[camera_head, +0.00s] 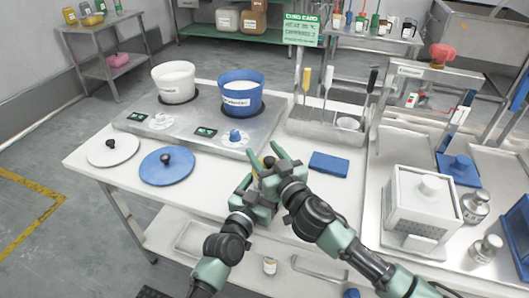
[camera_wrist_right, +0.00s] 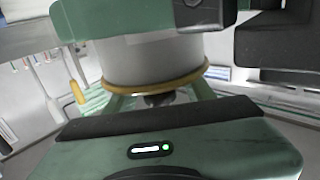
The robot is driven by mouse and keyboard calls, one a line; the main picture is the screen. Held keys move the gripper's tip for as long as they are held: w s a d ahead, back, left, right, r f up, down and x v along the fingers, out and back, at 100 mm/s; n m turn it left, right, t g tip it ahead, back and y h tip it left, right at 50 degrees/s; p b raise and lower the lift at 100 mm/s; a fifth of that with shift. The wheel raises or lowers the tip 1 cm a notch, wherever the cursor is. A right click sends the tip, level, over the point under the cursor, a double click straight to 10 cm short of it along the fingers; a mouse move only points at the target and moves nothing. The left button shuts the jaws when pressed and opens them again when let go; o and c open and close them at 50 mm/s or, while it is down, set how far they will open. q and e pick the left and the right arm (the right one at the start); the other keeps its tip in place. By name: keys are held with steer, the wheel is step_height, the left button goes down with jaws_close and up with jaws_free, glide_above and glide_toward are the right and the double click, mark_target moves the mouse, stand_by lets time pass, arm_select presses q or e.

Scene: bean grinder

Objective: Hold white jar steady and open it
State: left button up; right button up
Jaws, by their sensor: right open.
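The white jar (camera_wrist_right: 145,62) fills the upper middle of the right wrist view, with a gold rim (camera_wrist_right: 160,83) and a dark knob (camera_wrist_right: 155,99) on its lid. In the head view only the dark lid knob (camera_head: 269,162) shows between my grippers; the jar body is mostly hidden. My right gripper (camera_head: 265,154) is open, its two green fingers apart on either side of the knob. Whether they touch it is unclear. My left gripper (camera_head: 243,187) is at the jar's body, lower and to the left; its fingertips are hidden, so its grip cannot be told.
Left of the grippers lie a blue lid (camera_head: 167,172) and a white lid (camera_head: 113,151). A stove (camera_head: 200,122) with white and blue pots stands behind them. A blue pad (camera_head: 329,164) and a white box-shaped device (camera_head: 422,205) are to the right.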

jaws_close()
steer(key=shift+r, duration=0.2)
stand_by(0.8)
steer(key=shift+r, duration=0.9)
steer(key=shift+r, duration=2.05)
arm_select(q)
steer(key=o, duration=2)
steer(key=shift+o, duration=0.2)
